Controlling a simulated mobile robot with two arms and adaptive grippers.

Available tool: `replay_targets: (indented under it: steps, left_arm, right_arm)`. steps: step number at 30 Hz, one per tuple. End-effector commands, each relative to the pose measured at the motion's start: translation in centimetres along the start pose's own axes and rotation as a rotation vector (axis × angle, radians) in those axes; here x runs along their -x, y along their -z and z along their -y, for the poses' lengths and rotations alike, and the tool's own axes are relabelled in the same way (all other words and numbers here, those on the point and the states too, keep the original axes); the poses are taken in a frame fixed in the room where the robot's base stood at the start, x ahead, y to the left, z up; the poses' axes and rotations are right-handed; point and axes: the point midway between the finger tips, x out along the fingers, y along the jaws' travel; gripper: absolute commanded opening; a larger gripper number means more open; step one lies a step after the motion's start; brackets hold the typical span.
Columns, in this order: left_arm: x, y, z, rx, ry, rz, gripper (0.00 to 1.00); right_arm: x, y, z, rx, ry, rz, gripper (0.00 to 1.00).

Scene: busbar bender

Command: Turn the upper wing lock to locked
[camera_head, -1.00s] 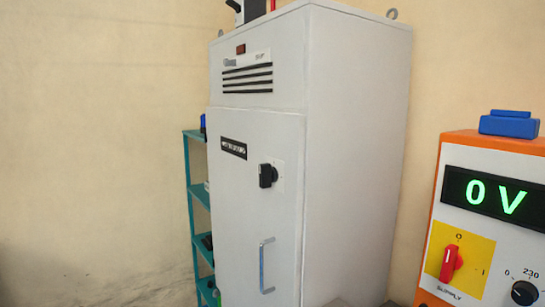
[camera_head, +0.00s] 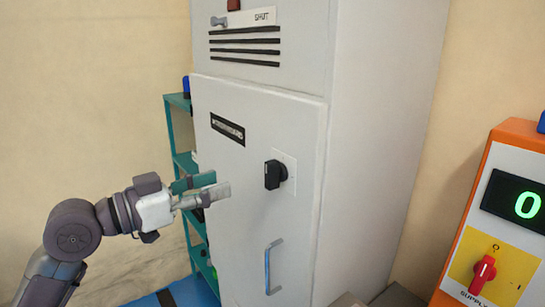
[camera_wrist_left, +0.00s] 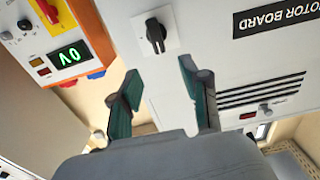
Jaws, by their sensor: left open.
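A small grey wing-shaped handle (camera_head: 218,21) sits on the cabinet's upper panel, left of a label reading SHUT, above the black slots; I take it for the upper wing lock. It lies roughly crosswise. It also shows small in the left wrist view (camera_wrist_left: 265,110), where the picture is turned upside down. My left gripper (camera_head: 213,190) is open and empty in front of the cabinet door (camera_head: 235,230), well below the wing lock. In the left wrist view its two fingers (camera_wrist_left: 159,68) are spread with nothing between them. My right gripper is not in view.
A black rotary switch (camera_head: 275,174) stands out from the door, right of my left gripper. A vertical door handle (camera_head: 268,265) is lower. A teal shelf (camera_head: 180,140) stands behind at left. An orange supply unit (camera_head: 500,210) with a red switch stands at right.

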Motion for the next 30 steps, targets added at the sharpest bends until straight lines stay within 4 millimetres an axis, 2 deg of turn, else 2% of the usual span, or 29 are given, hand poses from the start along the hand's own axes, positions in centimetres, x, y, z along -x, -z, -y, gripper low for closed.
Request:
replay_targets:
  steps: [12, 18, 24, 30]
  left_arm:
    - [-8.3, 0.5, 0.1, 0.008, 0.0, -0.001, 0.46]
    - [-11.5, 0.2, 0.2, 0.006, 0.003, 0.0, 0.46]
    - [-12.9, 0.0, 0.2, 0.003, 0.003, -0.001, 0.46]
    - [-13.1, -0.1, 0.2, 0.002, 0.004, 0.0, 0.46]
  right_arm:
    - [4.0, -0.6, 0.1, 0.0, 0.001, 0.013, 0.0]
    - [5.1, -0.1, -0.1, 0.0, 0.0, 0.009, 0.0]
    - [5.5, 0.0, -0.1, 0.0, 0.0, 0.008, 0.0]
    - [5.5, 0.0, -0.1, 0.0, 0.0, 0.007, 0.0]
